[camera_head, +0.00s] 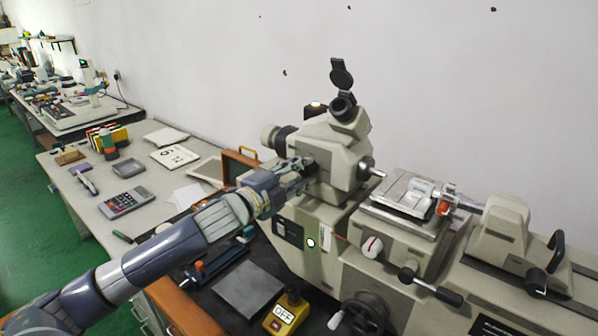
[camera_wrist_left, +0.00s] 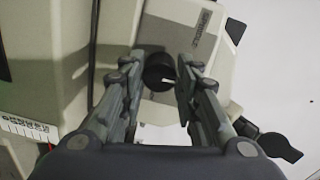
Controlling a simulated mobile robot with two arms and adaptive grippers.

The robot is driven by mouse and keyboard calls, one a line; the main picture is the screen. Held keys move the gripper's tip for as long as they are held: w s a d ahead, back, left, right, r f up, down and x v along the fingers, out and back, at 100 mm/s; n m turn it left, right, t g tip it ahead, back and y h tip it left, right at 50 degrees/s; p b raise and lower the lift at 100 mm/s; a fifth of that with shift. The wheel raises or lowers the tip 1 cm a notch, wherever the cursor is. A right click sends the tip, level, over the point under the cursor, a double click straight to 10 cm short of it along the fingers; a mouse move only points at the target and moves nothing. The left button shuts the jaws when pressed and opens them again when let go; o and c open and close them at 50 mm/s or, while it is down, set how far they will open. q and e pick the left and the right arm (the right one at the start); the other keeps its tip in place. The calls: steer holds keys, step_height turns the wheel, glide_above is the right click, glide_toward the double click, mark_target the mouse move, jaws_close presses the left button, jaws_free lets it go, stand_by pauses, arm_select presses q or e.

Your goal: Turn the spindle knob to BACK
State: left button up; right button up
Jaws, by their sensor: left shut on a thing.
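The spindle knob (camera_wrist_left: 158,72) is a round black knob on the cream face of the machine head (camera_head: 335,160). The gripper is shut on the knob. My right gripper is out of view.
The machine bed (camera_head: 400,275) extends right, with a lever (camera_head: 430,287) and a white-and-red dial (camera_head: 372,246).

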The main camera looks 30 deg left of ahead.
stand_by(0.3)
arm_select(q)
steer(key=o, duration=1.1)
steer(key=shift+c, duration=0.2)
steer(key=shift+s, duration=0.1)
steer(key=shift+s+f, duration=0.1)
steer(key=shift+s, duration=0.4)
steer(key=s+a, duration=0.1)
steer(key=s, duration=0.9)
steer(key=shift+s+r, duration=0.25)
steer(key=shift+s, duration=0.15)
